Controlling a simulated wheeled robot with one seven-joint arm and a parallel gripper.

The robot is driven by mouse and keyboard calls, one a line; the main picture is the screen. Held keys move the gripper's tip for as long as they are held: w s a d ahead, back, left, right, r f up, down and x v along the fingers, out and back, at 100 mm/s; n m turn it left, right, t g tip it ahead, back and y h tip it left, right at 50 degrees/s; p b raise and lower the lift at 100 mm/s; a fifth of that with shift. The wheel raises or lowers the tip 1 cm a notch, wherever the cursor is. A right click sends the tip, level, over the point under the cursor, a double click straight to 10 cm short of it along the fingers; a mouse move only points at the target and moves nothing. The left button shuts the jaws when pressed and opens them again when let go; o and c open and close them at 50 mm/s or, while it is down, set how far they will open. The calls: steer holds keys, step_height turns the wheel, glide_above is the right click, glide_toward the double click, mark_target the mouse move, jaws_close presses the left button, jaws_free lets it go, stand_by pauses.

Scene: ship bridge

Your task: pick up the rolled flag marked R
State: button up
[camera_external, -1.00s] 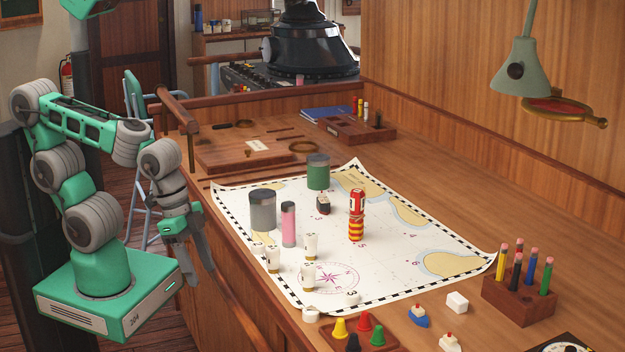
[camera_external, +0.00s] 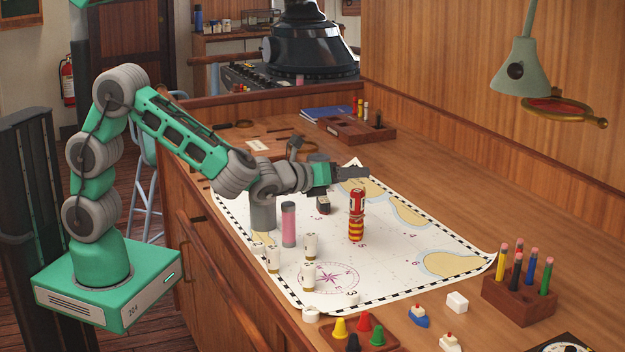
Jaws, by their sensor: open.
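A red and yellow banded roll (camera_external: 356,222) stands upright on the sea chart (camera_external: 395,270), with a pale label near its top. It looks like the rolled flag, but its letter is too small to read. My gripper (camera_external: 362,172) is open and empty. It reaches out over the chart from the left, pointing right.
A pencil block (camera_external: 510,298) stands right.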

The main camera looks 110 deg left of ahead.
mark_target(351, 196)
steer(key=m, duration=0.1)
steer(key=w+m+t+y, duration=0.1)
steer(key=m, duration=0.1)
steer(key=a+r+m, duration=0.1)
steer(key=m, duration=0.1)
steer(key=shift+w+a+r+y, duration=0.1)
steer(key=shift+w+y, duration=0.2)
steer(key=shift+w, duration=0.1)
steer(key=shift+m, duration=0.3)
step_height(351, 196, down, 6)
steer(key=shift+f, duration=0.2)
steer(key=p+x, duration=0.1)
steer(key=x, duration=0.2)
steer(key=shift+w+f, duration=0.1)
steer(key=shift+f, duration=0.05)
steer(key=shift+c, duration=0.5)
jaws_close()
